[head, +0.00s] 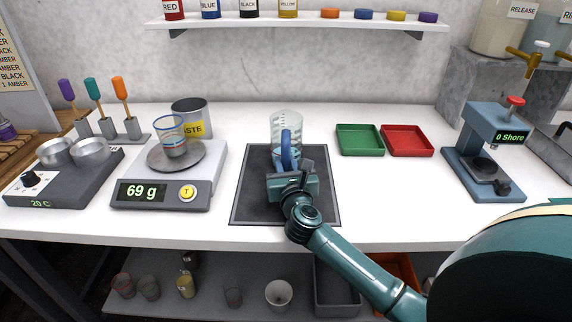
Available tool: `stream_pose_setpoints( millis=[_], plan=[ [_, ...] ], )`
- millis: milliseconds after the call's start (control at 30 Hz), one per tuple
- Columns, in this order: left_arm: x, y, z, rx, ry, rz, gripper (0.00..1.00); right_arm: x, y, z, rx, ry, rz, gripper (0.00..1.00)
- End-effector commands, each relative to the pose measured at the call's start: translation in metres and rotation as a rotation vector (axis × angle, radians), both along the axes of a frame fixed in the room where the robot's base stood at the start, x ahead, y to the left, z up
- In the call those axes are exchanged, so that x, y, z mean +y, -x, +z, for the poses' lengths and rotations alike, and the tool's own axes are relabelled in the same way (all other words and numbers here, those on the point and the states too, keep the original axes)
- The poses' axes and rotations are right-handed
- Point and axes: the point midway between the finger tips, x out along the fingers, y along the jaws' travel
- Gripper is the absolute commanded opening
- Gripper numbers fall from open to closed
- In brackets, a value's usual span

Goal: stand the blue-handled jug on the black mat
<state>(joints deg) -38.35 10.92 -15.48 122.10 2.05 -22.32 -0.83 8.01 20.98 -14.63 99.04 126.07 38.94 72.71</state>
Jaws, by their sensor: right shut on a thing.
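The clear jug (286,121) with the blue handle (286,150) is upright over the black mat (256,205), toward its back part. Blue liquid or tint shows low in the jug. My right gripper (288,168) is shut on the blue handle, in front of the jug. The gripper hides the jug's base, so I cannot tell whether it touches the mat. My left gripper is not in view.
A scale (155,190) with a small beaker (171,131) stands left of the mat, a waste can (193,112) behind it. Green (360,139) and red (407,140) trays lie right. A hardness tester (490,140) stands farther right. The front mat corners are bare.

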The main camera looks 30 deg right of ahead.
Motion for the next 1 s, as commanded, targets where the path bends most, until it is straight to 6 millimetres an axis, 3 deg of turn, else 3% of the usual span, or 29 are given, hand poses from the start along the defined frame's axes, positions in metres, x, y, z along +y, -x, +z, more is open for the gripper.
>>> stream_pose_setpoints(
  millis=[33,67,300,667,1000],
  plan=[
    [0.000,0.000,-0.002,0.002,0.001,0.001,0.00,0.000,0.000,-0.002,-0.001,0.000,0.000,0.00],
    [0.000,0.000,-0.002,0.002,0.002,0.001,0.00,0.000,0.000,-0.002,0.000,0.000,0.000,0.22],
    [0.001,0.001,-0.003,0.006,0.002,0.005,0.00,0.000,0.000,-0.001,0.000,0.000,0.000,0.41],
    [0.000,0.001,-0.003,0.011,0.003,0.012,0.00,0.002,0.005,0.001,0.002,-0.001,0.001,0.42],
    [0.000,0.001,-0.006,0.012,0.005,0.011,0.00,0.026,0.069,-0.002,0.004,-0.003,0.001,0.42]
  ],
)
